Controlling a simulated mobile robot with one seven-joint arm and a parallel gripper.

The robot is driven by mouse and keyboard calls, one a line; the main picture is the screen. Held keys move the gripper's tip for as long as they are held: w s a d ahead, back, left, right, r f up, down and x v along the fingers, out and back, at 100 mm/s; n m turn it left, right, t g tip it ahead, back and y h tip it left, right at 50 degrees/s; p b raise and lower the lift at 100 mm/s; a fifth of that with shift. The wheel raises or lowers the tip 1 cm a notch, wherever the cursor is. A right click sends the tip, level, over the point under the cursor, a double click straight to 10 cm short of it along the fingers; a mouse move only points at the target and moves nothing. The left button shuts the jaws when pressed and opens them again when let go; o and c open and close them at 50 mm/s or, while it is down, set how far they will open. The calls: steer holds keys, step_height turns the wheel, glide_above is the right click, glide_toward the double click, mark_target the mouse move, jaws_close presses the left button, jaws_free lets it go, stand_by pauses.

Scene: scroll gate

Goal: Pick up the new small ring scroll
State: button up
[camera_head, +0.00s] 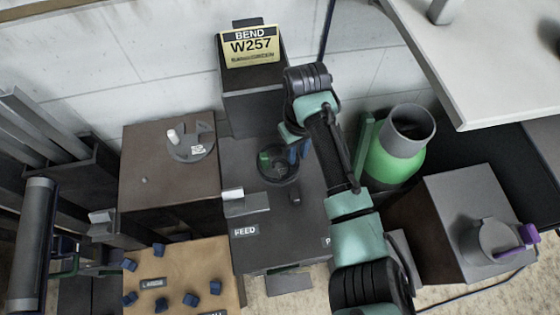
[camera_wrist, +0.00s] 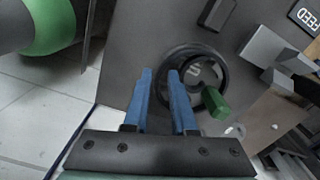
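My gripper (camera_wrist: 158,75) has two blue fingers, apart with nothing visibly held between them. It points down at a dark round ring-shaped part (camera_wrist: 222,72) with a green block (camera_wrist: 216,104) on its rim. In the wrist view the right finger overlaps the near left of this ring and the left finger lies outside it; contact cannot be told. The ring (camera_head: 277,176) also shows in the head view on the dark bench, just left of my fingertips. Which is the new small ring scroll is not clear.
A green cylinder with a grey top (camera_head: 398,160) stands right of my arm. A sign reading BEND W257 (camera_head: 250,46) is behind. A grey block (camera_head: 462,205) bears a disc with a purple part. A tan board (camera_head: 180,268) with blue pieces lies front left.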

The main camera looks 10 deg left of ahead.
jaws_close()
stand_by(1.3)
